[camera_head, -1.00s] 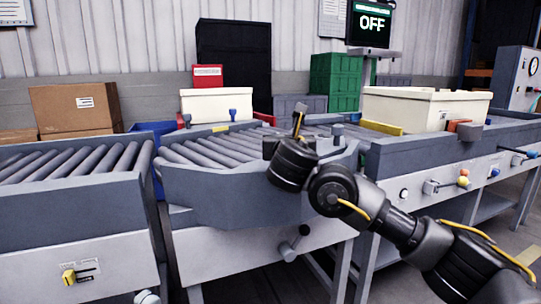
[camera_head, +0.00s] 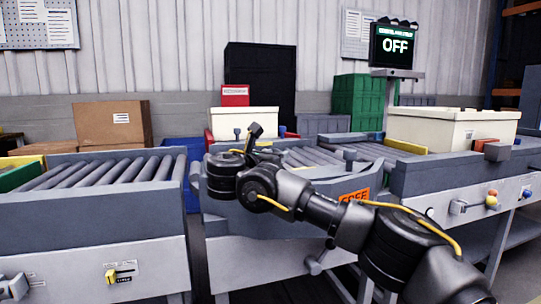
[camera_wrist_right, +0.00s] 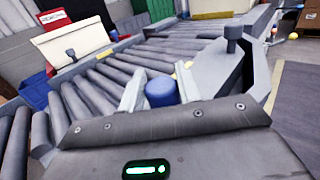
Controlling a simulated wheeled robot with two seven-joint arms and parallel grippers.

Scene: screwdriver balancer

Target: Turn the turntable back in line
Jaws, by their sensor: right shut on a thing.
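The turntable (camera_head: 305,158) is the middle grey roller section between the left and right conveyors. It has angled grey side walls, and an orange FREE label (camera_head: 354,196) shows on its front side. My right arm covers much of its near left part. My right gripper (camera_head: 254,133) is over the turntable's near left side. In the right wrist view, its two pale fingers close on both sides of an upright blue peg (camera_wrist_right: 161,92) at the turntable's near edge. The turntable's rollers (camera_wrist_right: 85,105) lie beyond the fingers. My left gripper is not in view.
The left roller conveyor (camera_head: 100,172) stands beside the turntable. A cream bin (camera_head: 245,121) sits behind the turntable, and another cream bin (camera_head: 450,128) is on the right conveyor (camera_head: 430,180). A grey post (camera_wrist_right: 233,42) rises right of the peg. A screen (camera_head: 397,45) reads OFF.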

